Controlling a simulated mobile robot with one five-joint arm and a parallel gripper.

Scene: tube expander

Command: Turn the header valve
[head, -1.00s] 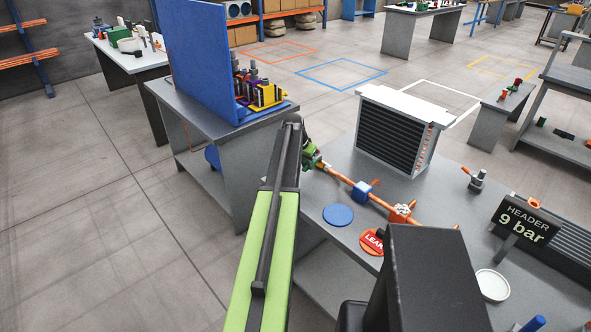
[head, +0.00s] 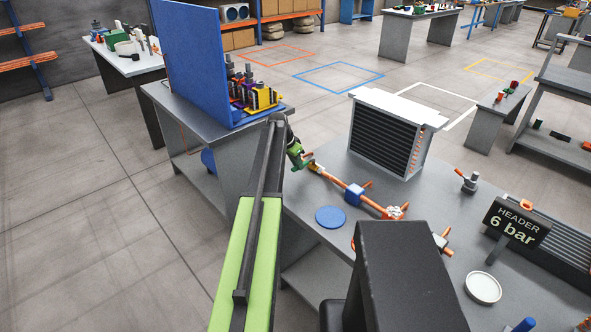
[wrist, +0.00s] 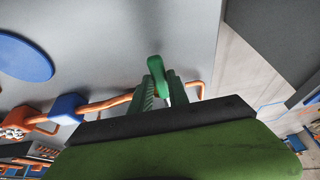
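The header valve's green handle (wrist: 156,68) stands at the end of the copper pipe in the wrist view. The ribbed green fingers of my gripper (wrist: 160,87) lie on both sides of it with no clear gap, so they appear shut on it. In the head view my gripper (head: 303,161) is at the pipe's left end, by the bench edge; its fingers and the handle are too small to tell apart there. The copper pipe (head: 334,180) runs right through a blue fitting (head: 354,194) to an orange fitting (head: 394,212). The header sign (head: 516,222) reads 6 bar.
A blue disc (head: 330,217) lies on the bench in front of the pipe. A finned white unit (head: 390,135) stands behind it. A round white dish (head: 483,288) is at the right. A blue-panelled bench (head: 203,65) stands left, with open floor before it.

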